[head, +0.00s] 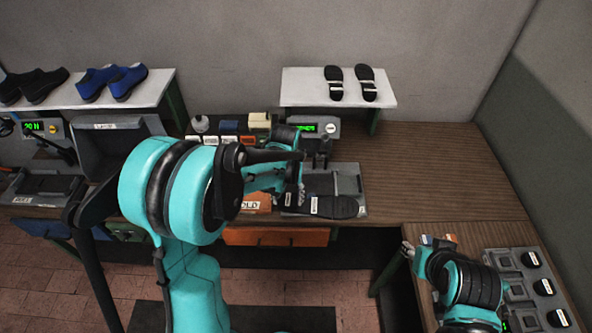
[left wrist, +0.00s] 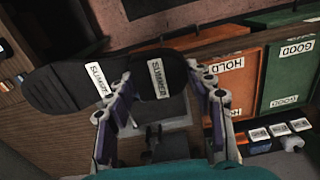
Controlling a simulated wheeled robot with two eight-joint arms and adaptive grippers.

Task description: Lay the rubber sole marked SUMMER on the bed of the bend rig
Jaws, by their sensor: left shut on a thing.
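The black rubber sole (head: 338,207) carries white labels; in the left wrist view (left wrist: 65,88) two of them read SUMMER. My left gripper (head: 287,192) is shut on its narrower end, with the fingers (left wrist: 160,100) on either side of that part. The wider end points right in the head view. The bend rig (head: 350,182), a grey machine with a flat bed and a green display, stands right behind the sole. The sole overlaps the bed's front edge in the picture; I cannot tell whether it touches. My right gripper (head: 407,250) is small at the lower right, its jaws unclear.
An orange HOLD tray (left wrist: 225,75) and a green GOOD tray (left wrist: 292,70) lie beside the sole. Another machine (head: 45,185) stands at left. The bench (head: 430,165) right of the rig is clear.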

